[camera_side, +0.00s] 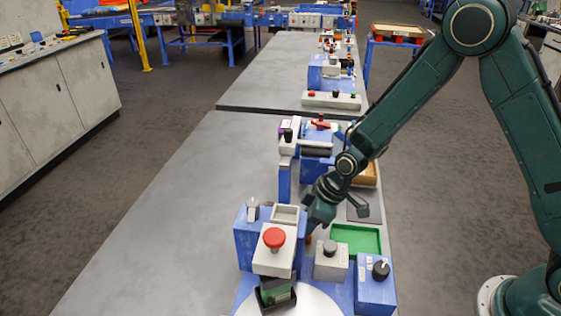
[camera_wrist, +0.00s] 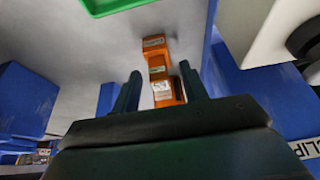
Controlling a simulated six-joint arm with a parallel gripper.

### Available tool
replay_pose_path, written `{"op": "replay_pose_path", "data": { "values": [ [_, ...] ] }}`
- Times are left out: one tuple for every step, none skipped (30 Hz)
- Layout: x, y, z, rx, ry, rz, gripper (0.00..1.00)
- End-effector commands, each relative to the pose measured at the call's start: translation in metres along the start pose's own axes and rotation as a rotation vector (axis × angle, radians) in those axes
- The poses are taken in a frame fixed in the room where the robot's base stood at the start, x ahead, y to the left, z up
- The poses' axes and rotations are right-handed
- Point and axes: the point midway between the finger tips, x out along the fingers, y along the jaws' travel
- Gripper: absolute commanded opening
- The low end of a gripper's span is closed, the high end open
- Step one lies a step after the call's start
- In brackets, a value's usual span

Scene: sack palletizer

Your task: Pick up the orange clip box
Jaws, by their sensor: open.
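The orange clip box (camera_wrist: 157,68) lies on the grey table surface in the wrist view, just beyond my fingertips and roughly in line with the gap between them. It has pale labels on it. Its near end is partly hidden by my gripper. My gripper (camera_wrist: 160,85) is open, with one dark finger to the left of the box and one to the right; I cannot tell whether either touches it. In the side view my gripper (camera_side: 316,215) points down behind the machine blocks, where only a small orange patch (camera_side: 309,239) shows.
Blue blocks (camera_wrist: 28,97) stand left and right of my fingers in the wrist view. A green tray (camera_side: 380,254) lies right of my gripper in the side view. A grey box with a red button (camera_side: 274,238) stands in front. The table's left half (camera_side: 165,220) is clear.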

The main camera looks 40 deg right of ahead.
Motion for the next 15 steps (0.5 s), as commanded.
{"op": "replay_pose_path", "data": {
  "values": [
    [-0.0001,0.0001,0.0000,0.000,0.000,0.000,0.44],
    [-0.0001,0.0001,0.0001,0.000,0.000,0.000,0.44],
    [-0.0002,0.0001,0.0001,0.000,0.000,0.000,0.44],
    [-0.0002,0.0001,0.0001,0.000,0.000,0.000,0.44],
    [-0.0002,0.0001,0.0001,0.000,0.000,0.000,0.44],
    [-0.0002,0.0001,0.0001,0.000,0.000,0.000,0.44],
    [-0.0002,0.0001,0.0001,0.000,0.000,0.000,0.44],
    [-0.0002,0.0001,0.0001,0.000,0.000,0.000,0.42],
    [-0.0002,0.0001,0.0001,0.000,0.000,0.000,0.34],
    [-0.0003,0.0001,0.0001,0.000,0.000,0.000,0.28],
    [-0.0003,0.0001,0.0001,0.000,0.000,0.000,0.22],
    [-0.0003,0.0001,0.0002,0.000,0.000,0.000,0.14],
    [-0.0003,0.0001,0.0001,0.000,0.000,0.000,0.08],
    [-0.0003,0.0001,0.0002,0.000,0.000,0.000,0.02],
    [-0.0003,0.0000,0.0002,0.000,0.000,0.000,0.00]
  ]
}}
